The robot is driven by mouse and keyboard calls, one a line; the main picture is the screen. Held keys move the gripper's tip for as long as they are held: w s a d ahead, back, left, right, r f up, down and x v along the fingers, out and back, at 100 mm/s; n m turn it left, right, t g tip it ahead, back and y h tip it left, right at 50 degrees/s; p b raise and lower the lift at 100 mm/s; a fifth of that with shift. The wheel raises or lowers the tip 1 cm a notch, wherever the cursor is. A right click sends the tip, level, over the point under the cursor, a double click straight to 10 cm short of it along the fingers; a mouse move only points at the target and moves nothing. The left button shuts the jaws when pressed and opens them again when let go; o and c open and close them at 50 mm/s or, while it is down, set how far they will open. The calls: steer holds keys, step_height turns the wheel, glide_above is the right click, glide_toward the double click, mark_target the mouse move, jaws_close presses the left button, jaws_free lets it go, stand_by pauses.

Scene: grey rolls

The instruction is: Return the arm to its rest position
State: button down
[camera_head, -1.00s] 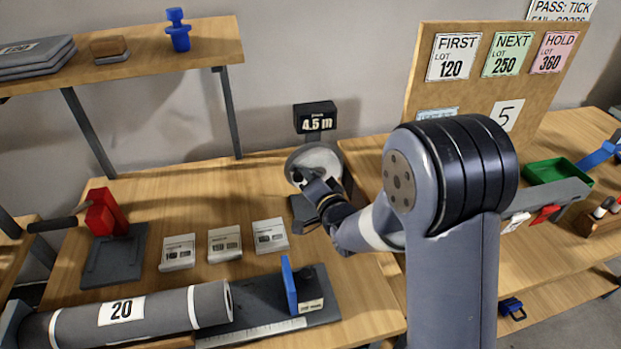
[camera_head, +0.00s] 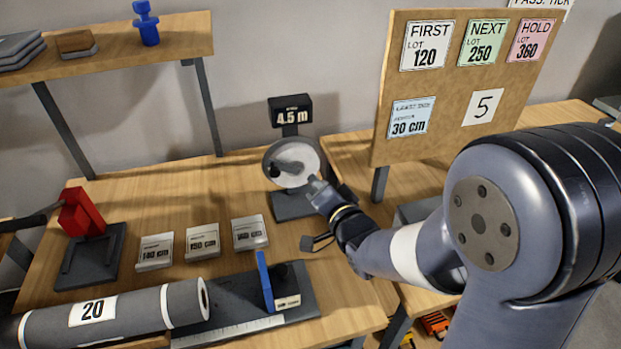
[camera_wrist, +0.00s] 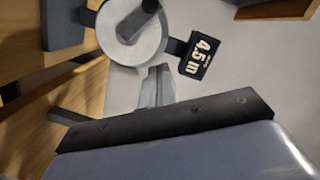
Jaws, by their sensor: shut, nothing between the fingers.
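My arm comes in from the right of the head view and reaches left over the bench. My gripper (camera_head: 316,186) is at its end, just below and right of the round grey wheel of the length counter (camera_head: 291,162). The gripper is shut and empty. I cannot tell from these views whether it touches the wheel. In the wrist view the gripper fingers (camera_wrist: 155,85) show together, with the counter wheel (camera_wrist: 132,28) above them and the "4.5 m" display (camera_wrist: 198,53) to the right.
A grey roll marked 20 (camera_head: 140,310) lies at the front left beside a ruler bed with a blue stop (camera_head: 265,282). Three labelled blocks (camera_head: 202,243) stand mid-bench. A pinboard (camera_head: 455,85) rises behind my arm.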

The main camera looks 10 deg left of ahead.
steer(key=shift+s+d, duration=0.25)
steer(key=shift+s, duration=0.1)
steer(key=shift+w+a, duration=0.1)
